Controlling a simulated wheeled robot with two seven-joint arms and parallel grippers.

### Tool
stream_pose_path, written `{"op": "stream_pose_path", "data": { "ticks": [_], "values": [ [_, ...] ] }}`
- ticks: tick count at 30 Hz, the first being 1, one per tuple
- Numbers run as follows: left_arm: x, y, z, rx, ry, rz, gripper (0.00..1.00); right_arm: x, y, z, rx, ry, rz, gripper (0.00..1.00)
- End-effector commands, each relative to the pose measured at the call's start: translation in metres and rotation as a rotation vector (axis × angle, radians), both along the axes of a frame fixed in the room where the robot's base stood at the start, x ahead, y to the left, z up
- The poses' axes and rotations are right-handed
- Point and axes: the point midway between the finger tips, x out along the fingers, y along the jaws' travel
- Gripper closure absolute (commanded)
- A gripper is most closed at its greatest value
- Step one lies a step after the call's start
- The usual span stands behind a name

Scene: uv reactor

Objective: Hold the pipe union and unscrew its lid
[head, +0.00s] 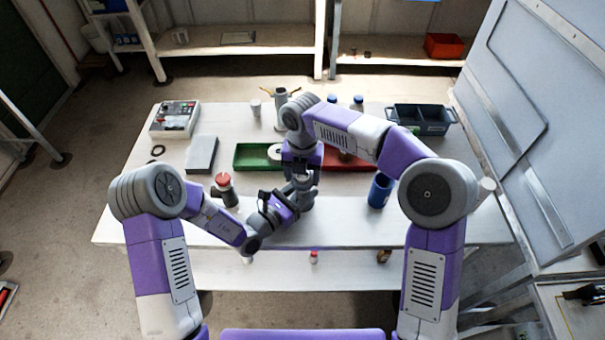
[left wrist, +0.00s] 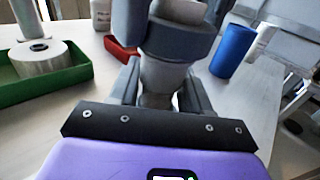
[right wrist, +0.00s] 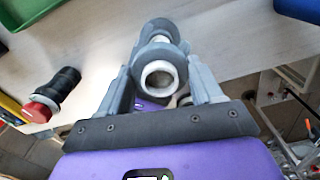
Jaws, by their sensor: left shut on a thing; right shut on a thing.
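The pipe union (head: 306,201) stands on the table in front of me, grey, with both grippers at it. In the left wrist view, its grey tapered body (left wrist: 164,82) is between the fingers of my left gripper (left wrist: 163,92), shut on it from the side. My right gripper (head: 302,174) comes down from above. In the right wrist view, its fingers (right wrist: 162,80) are shut on the lid (right wrist: 160,73), a grey collar with a pale round opening. The fingers hide much of the union, and I cannot tell how far the lid is turned.
A green tray (head: 241,164) with a white roll (head: 274,152) and a red tray (head: 347,164) lie behind. A blue cup (head: 380,191) stands to the right, a red-topped black part (head: 226,191) to the left. A grey box (head: 201,154) lies further left. The front table strip is mostly clear.

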Motion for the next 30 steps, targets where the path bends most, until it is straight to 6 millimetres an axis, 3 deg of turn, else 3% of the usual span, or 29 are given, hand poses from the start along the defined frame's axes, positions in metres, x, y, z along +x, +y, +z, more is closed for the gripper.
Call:
{"op": "stream_pose_path", "data": {
  "ticks": [6,12,24,25,30],
  "values": [
    [0.0001,0.0001,-0.0002,0.001,0.001,0.0,1.0,-0.0001,-0.0004,-0.0001,0.001,0.002,0.451,0.71],
    [0.0002,0.0002,-0.0002,0.001,0.001,0.001,1.0,0.0,-0.0001,0.0001,0.001,0.001,0.745,0.71],
    [0.0001,0.0003,-0.0002,0.001,-0.001,0.001,1.0,0.0002,-0.0001,0.0005,0.0,0.0,0.82,0.71],
    [0.0001,0.0003,-0.0002,0.001,-0.001,0.001,1.0,0.0002,-0.0001,0.0005,0.0,0.0,0.82,0.32],
    [0.0001,0.0003,-0.0001,0.001,-0.001,0.001,1.0,0.0002,-0.0001,0.0005,0.0,0.0,0.819,0.09]
  ]
}}
